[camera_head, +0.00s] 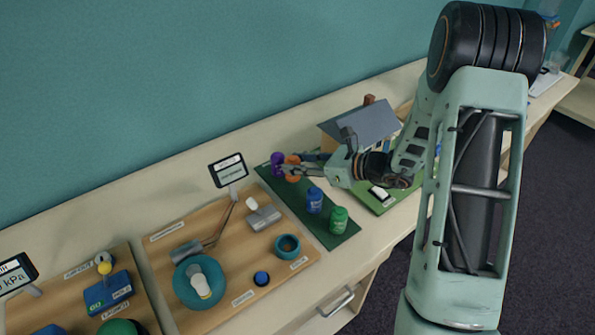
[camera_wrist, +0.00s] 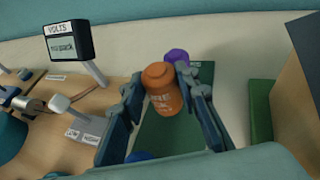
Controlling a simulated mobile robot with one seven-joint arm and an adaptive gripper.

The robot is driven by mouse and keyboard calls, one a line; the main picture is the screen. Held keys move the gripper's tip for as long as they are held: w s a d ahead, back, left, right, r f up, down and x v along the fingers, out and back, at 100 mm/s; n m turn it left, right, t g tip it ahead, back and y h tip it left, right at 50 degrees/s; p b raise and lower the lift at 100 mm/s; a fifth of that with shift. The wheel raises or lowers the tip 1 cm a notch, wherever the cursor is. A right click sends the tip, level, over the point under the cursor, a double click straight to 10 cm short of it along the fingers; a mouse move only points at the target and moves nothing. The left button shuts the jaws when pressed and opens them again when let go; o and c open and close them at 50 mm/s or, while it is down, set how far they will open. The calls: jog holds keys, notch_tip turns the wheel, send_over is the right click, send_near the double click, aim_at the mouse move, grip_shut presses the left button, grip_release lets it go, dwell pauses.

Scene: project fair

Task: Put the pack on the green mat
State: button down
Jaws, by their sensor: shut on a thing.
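An orange cylindrical pack (camera_head: 292,174) with pale lettering is between the fingers of my gripper (camera_head: 290,168); it also shows in the wrist view (camera_wrist: 165,92). My gripper is shut on it, one finger on each side. The pack is over the far part of the dark green mat (camera_head: 325,233); whether it touches the mat I cannot tell. A purple pack (camera_head: 276,163) is just beyond it, also seen in the wrist view (camera_wrist: 177,56). A blue pack (camera_head: 314,201) and a green pack (camera_head: 338,220) stand upright at the mat's near end.
Left of the mat is a wooden board (camera_head: 216,225) with a teal ring, a switch and a "VOLTS" display (camera_head: 229,171) reading "no pack". A model house (camera_head: 362,128) stands behind my gripper on a lighter green base. A kPa display (camera_head: 16,272) is at far left.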

jog(key=shift+w+f, duration=0.2)
jog(key=shift+f, duration=1.55)
jog(key=shift+f, duration=0.15)
jog(key=c, duration=1.5)
grip_release()
jog(key=shift+r, duration=0.2)
jog(key=v, duration=1.2)
jog(key=shift+b, duration=0.4)
